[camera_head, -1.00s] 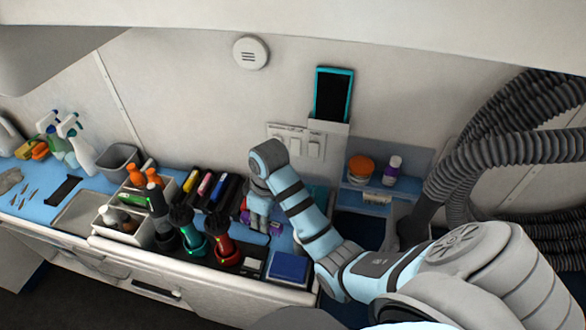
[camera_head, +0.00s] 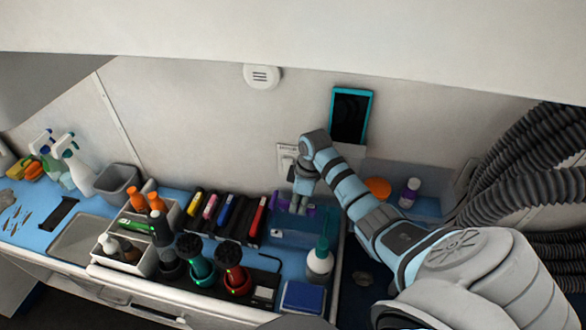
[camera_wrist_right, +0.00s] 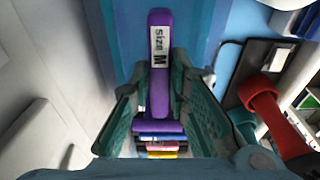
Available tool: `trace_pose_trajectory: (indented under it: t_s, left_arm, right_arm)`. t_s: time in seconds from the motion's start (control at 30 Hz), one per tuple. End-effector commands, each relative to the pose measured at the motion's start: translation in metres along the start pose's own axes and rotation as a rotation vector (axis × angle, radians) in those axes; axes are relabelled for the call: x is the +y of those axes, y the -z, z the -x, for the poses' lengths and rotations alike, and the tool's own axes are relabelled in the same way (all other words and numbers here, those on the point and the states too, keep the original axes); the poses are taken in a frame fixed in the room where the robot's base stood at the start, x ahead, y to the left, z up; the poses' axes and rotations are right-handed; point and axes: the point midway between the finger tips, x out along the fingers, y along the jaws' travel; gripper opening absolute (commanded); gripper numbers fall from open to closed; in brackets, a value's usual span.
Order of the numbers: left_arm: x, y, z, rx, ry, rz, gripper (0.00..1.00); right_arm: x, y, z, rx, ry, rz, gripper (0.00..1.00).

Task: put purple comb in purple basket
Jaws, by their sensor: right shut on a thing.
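My right gripper (camera_head: 298,208) is over the blue counter, right of the rack of coloured pieces. It is shut on the purple comb, which shows as small purple bits (camera_head: 281,209) beside the fingers. In the right wrist view the purple comb (camera_wrist_right: 160,95) lies between the teal fingers of the gripper (camera_wrist_right: 160,110). It has a long purple handle with a white "Size M" label and a wider purple part at its lower end. Any teeth are hidden. I cannot make out a purple basket in either view. My left gripper is not in view.
A rack of upright coloured pieces (camera_head: 226,214) stands left of the gripper. A teal-capped white bottle (camera_head: 320,262), a blue box (camera_head: 303,298) and a red-and-black tool (camera_head: 233,265) stand in front.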

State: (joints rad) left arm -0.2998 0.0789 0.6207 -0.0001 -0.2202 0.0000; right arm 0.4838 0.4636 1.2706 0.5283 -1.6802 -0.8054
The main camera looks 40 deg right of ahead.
Motion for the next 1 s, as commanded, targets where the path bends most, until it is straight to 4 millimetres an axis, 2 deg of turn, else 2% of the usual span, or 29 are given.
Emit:
trace_pose_trajectory:
  t_s: [0.1,0.2,0.33,0.5,0.57,0.73,0.9,0.93,1.0]
  left_arm:
    - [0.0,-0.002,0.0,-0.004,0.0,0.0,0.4]
    - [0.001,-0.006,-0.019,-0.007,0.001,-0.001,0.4]
    - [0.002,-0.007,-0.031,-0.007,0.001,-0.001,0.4]
    - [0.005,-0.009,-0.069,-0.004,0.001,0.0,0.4]
    - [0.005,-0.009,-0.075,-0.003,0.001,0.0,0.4]
    - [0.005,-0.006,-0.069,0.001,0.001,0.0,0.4]
    - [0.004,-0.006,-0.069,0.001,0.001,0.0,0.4]
    - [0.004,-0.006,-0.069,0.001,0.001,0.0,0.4]
    - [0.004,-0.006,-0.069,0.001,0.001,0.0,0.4]
  right_arm:
    - [0.001,-0.012,-0.024,-0.003,0.001,-0.015,0.0]
    - [0.002,-0.017,-0.048,0.0,-0.002,-0.017,0.0]
    - [0.002,-0.02,-0.061,0.001,-0.004,-0.019,0.0]
    - [0.003,-0.023,-0.092,0.001,-0.005,-0.015,0.0]
    - [0.004,-0.022,-0.093,0.0,-0.004,-0.013,0.0]
    - [0.004,-0.021,-0.086,-0.001,-0.002,-0.012,0.0]
    - [0.004,-0.022,-0.089,-0.001,-0.002,-0.013,0.0]
    - [0.004,-0.022,-0.089,-0.001,-0.002,-0.013,0.17]
    - [0.004,-0.022,-0.088,-0.001,-0.002,-0.013,0.29]
